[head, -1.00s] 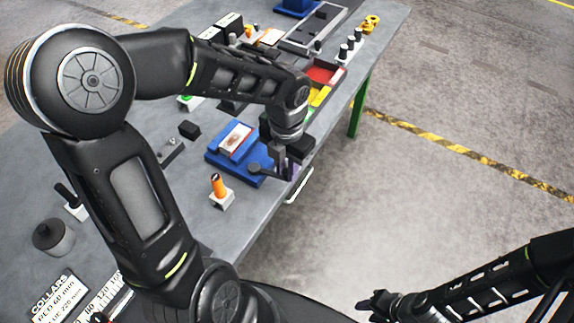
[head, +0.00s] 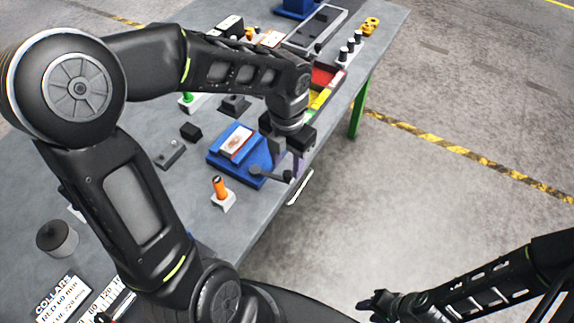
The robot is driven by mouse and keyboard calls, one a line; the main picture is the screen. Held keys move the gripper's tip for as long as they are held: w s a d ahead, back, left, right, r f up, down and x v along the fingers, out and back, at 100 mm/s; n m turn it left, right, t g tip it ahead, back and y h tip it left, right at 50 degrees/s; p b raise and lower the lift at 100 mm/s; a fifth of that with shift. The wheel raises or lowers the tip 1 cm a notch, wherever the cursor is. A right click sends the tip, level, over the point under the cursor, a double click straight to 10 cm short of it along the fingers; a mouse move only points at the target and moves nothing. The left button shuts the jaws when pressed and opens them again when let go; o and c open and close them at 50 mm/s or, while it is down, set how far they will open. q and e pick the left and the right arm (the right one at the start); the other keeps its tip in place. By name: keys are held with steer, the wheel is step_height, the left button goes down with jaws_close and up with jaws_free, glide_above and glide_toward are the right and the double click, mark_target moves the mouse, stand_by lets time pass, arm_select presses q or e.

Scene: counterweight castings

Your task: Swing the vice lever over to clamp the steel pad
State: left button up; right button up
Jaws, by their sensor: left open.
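The blue vice (head: 222,166) sits near the table's right edge. A pale plate with a brownish patch (head: 237,142), perhaps the steel pad, lies on top between its blue parts. The dark vice lever (head: 269,173) runs from a round end at the vice's front to the right, toward the table edge. My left gripper (head: 288,165) points down over the lever's right end, open. Its fingers are close to the lever; whether they touch it I cannot tell. My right gripper (head: 378,304) is low at the right, away from the table, too dark to read its jaws.
An orange-handled tool in a white block (head: 222,194) stands in front of the vice. A black block (head: 191,132) lies left of it. Open floor lies right of the table.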

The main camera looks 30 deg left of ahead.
arm_select(q)
steer(key=shift+r, duration=1.95)
steer(key=shift+s, duration=0.1)
